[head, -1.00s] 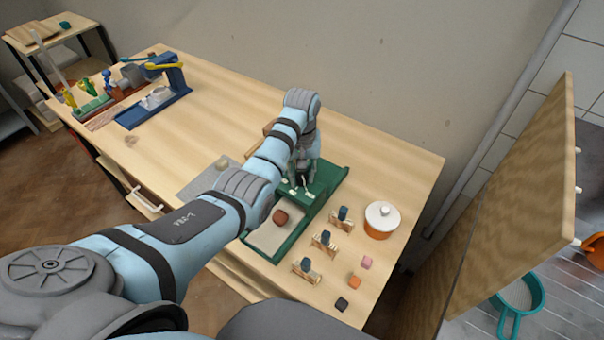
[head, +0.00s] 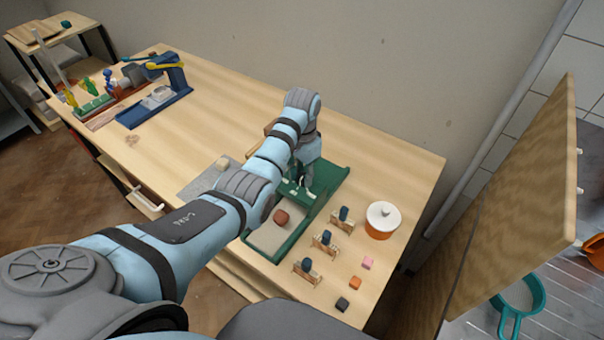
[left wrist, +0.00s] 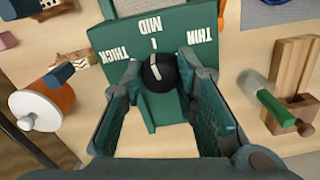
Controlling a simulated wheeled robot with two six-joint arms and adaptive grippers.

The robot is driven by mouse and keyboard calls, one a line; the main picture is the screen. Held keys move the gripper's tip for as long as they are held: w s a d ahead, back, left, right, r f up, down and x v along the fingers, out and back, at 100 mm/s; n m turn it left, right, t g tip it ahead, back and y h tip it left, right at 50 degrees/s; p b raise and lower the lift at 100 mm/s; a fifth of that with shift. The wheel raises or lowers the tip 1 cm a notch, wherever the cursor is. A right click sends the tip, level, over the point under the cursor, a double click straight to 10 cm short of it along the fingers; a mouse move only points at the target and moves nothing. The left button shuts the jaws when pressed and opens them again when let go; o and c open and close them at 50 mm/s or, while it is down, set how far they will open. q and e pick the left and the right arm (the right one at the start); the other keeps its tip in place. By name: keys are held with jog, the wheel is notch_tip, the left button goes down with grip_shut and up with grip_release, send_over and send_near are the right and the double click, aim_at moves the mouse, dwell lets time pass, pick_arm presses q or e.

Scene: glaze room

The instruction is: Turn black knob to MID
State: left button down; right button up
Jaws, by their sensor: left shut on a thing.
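The black knob (left wrist: 161,72) sits on a green panel (left wrist: 178,24) lettered THICK, MID and THIN in the left wrist view. The white line on the knob points close to the MID tick, leaning slightly toward THICK. My left gripper (left wrist: 163,75) is shut on the knob, a finger on each side. In the head view my left gripper (head: 298,190) is over the green device (head: 326,184), and I cannot make out the knob there. My right gripper is not in view.
A reddish-brown lump (head: 282,217) lies on the device's bed. To its right stand several small wooden stands with dark blue tops (head: 324,237), a white-lidded orange pot (head: 381,220) and small blocks (head: 355,283). A blue device (head: 172,85) stands far left. The middle back of the table is clear.

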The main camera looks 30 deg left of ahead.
pick_arm(q)
jog(key=shift+w+m, duration=0.1)
jog(key=shift+m, duration=0.8)
jog(key=c, duration=1.6)
grip_release()
jog(key=shift+c, duration=0.2)
jog(key=o, duration=0.3)
jog(key=shift+d, duration=0.1)
jog(key=shift+o, duration=0.5)
jog(key=shift+w, duration=0.15)
notch_tip(320, 180, up, 7)
jog(key=shift+r, duration=0.2)
